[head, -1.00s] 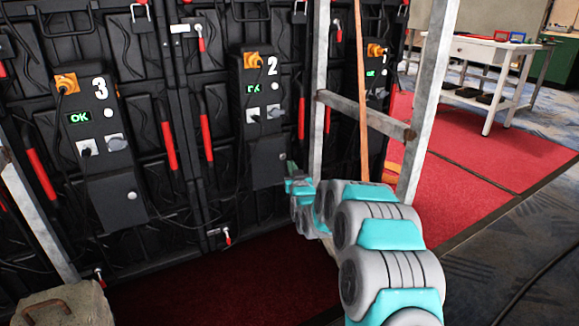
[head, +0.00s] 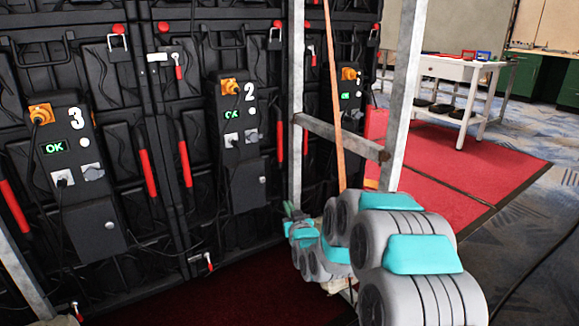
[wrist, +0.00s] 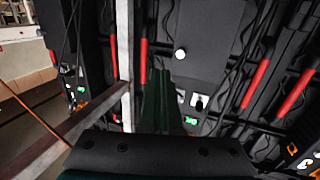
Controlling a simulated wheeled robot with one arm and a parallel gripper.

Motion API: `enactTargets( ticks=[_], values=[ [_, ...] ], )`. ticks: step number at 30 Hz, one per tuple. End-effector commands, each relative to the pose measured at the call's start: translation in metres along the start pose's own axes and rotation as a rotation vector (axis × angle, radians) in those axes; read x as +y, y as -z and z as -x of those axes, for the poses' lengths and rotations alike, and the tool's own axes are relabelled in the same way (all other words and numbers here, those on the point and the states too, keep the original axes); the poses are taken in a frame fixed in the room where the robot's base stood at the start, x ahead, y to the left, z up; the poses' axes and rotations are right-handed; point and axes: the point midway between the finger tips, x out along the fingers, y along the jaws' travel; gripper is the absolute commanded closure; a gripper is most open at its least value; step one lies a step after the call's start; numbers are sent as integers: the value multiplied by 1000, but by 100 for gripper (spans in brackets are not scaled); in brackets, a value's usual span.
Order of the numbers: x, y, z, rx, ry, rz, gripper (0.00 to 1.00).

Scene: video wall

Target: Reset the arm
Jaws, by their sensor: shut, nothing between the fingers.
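My arm reaches forward from the bottom right of the head view, in grey and teal links. My gripper (head: 290,210) is at its far end, small in that view, in front of the black wall below box 2 (head: 238,115). In the wrist view the dark green fingers (wrist: 163,85) are together and hold nothing. They point toward the black panels, just right of a metal post. How far the fingertips are from the panels I cannot tell.
A metal frame (head: 395,100) with a crossbar (head: 340,135) stands close beside my arm. An orange strap (head: 334,100) hangs there. Box 3 (head: 75,160) and box 1 (head: 349,88) are on the wall. A white table (head: 460,70) stands at the back right, beyond red carpet (head: 450,165).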

Motion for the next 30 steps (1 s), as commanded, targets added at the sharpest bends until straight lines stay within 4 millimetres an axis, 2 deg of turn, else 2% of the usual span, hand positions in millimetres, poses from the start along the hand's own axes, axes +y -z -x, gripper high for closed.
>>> enactTargets(
  ticks=[1,5,11,14,17,23,29,30],
  values=[
    [3,12,6,-35,-3,1,100],
    [12,22,32,-195,-10,0,100],
    [24,30,94,-454,-30,-10,100],
    [31,35,133,-581,-45,-18,100],
    [35,40,177,-709,-60,-27,100],
    [40,50,278,-966,-98,-60,100],
    [37,67,390,-1215,-139,-110,100],
    [36,70,414,-1265,-147,-122,100]
  ],
)
